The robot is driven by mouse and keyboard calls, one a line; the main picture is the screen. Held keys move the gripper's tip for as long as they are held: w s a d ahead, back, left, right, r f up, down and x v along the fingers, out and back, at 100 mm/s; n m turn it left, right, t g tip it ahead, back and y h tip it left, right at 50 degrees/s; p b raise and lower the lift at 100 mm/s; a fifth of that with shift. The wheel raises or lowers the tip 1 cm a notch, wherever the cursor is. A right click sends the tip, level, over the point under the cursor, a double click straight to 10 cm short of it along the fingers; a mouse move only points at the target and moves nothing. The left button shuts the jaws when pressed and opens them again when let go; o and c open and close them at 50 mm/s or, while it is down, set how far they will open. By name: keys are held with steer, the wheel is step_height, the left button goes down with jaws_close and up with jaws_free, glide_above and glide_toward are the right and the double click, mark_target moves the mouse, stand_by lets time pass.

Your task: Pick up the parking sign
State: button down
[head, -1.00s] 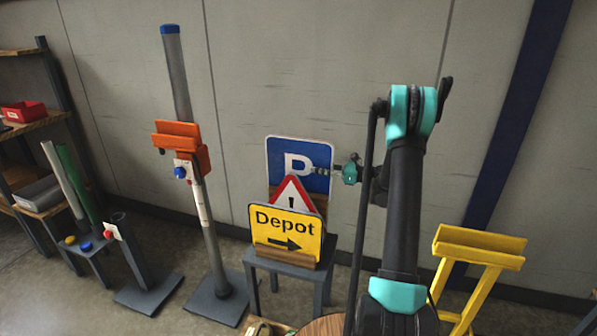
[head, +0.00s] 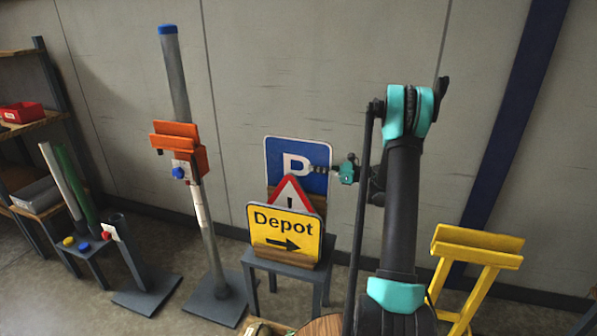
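The parking sign (head: 297,150) is a blue square plate with a white border and a white P. It stands upright at the back of a small grey stand (head: 283,264), against the wall side. A red-edged warning triangle (head: 292,193) and a yellow Depot sign (head: 285,233) stand in front of it and hide its lower part. My gripper (head: 320,169) reaches in from the right, with its fingers overlapping the right part of the parking sign, beside the P. The fingers are small and dark; whether they touch or grip the plate cannot be told.
A grey post with an orange bracket (head: 180,143) stands to the left. A yellow trestle (head: 475,262) stands to the right. A shelf with a red bin (head: 24,112) is at the far left. The wall is close behind the signs.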

step_height(320, 180, up, 20)
steer(key=shift+r, duration=0.1)
stand_by(0.5)
stand_by(1.0)
